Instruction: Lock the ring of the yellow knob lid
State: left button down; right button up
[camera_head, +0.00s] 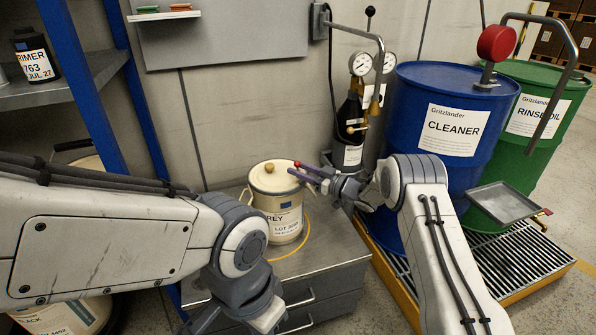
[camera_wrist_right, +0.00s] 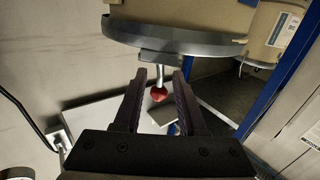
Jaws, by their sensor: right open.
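The cream pot (camera_head: 284,218) stands on the grey cabinet top, its lid (camera_head: 275,180) on it with a small yellow knob (camera_head: 270,168) on top. A lever with a red ball end (camera_head: 298,164) sticks out at the right side of the lid's rim. My right gripper (camera_head: 304,174) comes from the right, its fingertips beside this ball. In the right wrist view the red ball (camera_wrist_right: 158,93) shows between the two open fingers, on a metal stem under the grey ring (camera_wrist_right: 175,42); no grip on it shows.
A blue CLEANER drum (camera_head: 450,125) and a green RINSE OIL drum (camera_head: 535,120) stand at the right on a yellow-edged grating. A bottle with gauges (camera_head: 350,130) stands behind the pot. A blue shelf post (camera_head: 85,85) rises at the left.

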jog(key=shift+w+a, duration=0.25)
jog(key=shift+a, duration=0.1)
grip_shut()
jog(key=shift+r+p, duration=0.15)
jog(key=shift+p, duration=0.15)
jog(key=g+h+p, duration=0.1)
jog(key=p, duration=0.1)
jog(key=h+p, duration=0.1)
jog(key=p, duration=0.2)
jog(key=a+g+h+p, duration=0.1)
jog(key=p, duration=0.2)
jog(key=shift+w+f+n+g+h, duration=0.25)
jog(key=shift+n+g+h, duration=0.05)
jog(key=shift+n+h, duration=0.1)
jog(key=shift+a+f+g+h+p, duration=0.1)
jog(key=shift+f+g+h+p, duration=0.25)
jog(key=shift+p, duration=0.2)
jog(key=shift+f, duration=0.15)
